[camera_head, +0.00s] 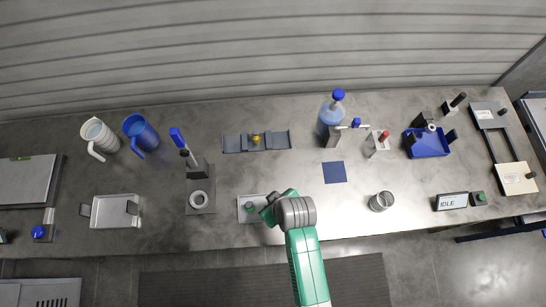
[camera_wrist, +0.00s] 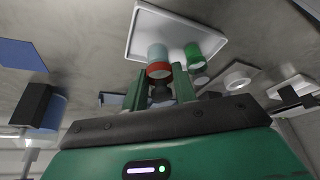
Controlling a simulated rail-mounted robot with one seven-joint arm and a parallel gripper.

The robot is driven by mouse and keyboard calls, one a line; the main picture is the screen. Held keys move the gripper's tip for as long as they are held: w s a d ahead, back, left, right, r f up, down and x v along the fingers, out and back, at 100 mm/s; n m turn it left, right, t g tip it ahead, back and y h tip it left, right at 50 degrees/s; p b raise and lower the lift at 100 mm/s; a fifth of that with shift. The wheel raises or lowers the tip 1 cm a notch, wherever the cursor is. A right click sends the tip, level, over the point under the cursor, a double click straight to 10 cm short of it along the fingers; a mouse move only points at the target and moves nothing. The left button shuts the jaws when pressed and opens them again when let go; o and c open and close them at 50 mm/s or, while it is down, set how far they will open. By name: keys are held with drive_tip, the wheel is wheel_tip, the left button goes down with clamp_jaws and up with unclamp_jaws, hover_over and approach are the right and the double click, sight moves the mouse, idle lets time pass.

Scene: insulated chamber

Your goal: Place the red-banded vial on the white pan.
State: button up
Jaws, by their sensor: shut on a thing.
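The red-banded vial (camera_wrist: 158,56) is pale blue-grey with a red band near the end closest to me. My gripper (camera_wrist: 161,88) is shut on it, with a green finger on either side. In the head view my gripper (camera_head: 267,211) is over the right part of the white pan (camera_head: 244,217), and the vial is hidden. The shallow, rimmed white pan also shows behind the vial in the wrist view (camera_wrist: 172,26). I cannot tell whether the vial touches it. A green vial (camera_wrist: 194,54) stands on the pan beside the held one.
A grey stand with a ring (camera_head: 199,199) is left of the pan. A dark rack with a yellow item (camera_head: 255,139) lies behind it. Another pale tray (camera_head: 115,211) is far left.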

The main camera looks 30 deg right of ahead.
drive_tip(key=shift+s+d+x, duration=0.1)
drive_tip(key=shift+s+x, duration=0.05)
drive_tip(key=shift+x, duration=0.75)
drive_tip(key=shift+s+d+x, duration=0.15)
drive_tip(key=shift+x, duration=0.75)
drive_tip(key=shift+f, duration=0.25)
drive_tip(key=o, duration=1)
drive_tip(key=shift+o, duration=0.2)
drive_tip(key=p+v, duration=0.1)
drive_tip(key=v, duration=1.1)
drive_tip(key=shift+r, duration=0.15)
